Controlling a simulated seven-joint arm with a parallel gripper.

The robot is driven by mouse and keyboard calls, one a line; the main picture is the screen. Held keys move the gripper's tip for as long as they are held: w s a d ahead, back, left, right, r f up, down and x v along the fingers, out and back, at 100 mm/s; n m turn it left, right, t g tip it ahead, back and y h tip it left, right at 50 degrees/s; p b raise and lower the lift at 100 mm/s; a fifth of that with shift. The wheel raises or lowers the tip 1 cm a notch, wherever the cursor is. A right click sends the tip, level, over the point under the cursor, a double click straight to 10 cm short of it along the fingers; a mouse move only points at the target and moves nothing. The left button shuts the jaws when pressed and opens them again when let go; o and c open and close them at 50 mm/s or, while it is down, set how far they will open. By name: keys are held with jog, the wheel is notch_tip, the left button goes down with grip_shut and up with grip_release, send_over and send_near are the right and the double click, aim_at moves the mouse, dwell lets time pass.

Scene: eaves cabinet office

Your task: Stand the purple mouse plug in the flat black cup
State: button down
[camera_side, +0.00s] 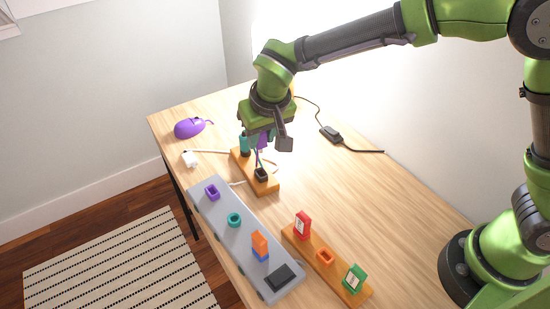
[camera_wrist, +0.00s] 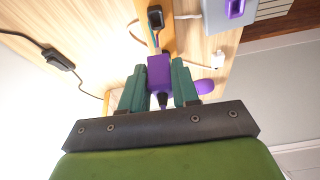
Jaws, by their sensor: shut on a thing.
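My gripper (camera_side: 255,146) is shut on the purple plug (camera_side: 263,140), above the far end of a wooden board. In the wrist view the plug (camera_wrist: 159,72) sits between the two teal fingers (camera_wrist: 159,84), and a dark end shows below it. A flat black square piece (camera_side: 281,277) lies at the near end of a grey strip (camera_side: 222,214), well away from my gripper; I cannot make out an opening in it. A taller black holder (camera_side: 261,175) stands on the wooden board, just nearer than my gripper, with thin cords by it. The purple mouse (camera_side: 188,128) lies at the far left.
The grey strip also holds a purple cup (camera_side: 212,191), a teal cup (camera_side: 234,219) and an orange-and-blue block (camera_side: 260,246). A second board (camera_side: 340,281) holds red, orange and green pieces. A white plug (camera_side: 190,158) and a black adapter (camera_side: 331,134) lie nearby.

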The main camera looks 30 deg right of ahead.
jog(key=shift+f, duration=2.9)
jog(key=shift+f, duration=1.3)
jog(key=c, duration=0.8)
grip_release()
jog(key=shift+o, duration=0.2)
jog(key=shift+r, duration=0.1)
jog(key=v, duration=1.6)
jog(key=shift+r, duration=0.35)
jog(key=shift+s, duration=0.1)
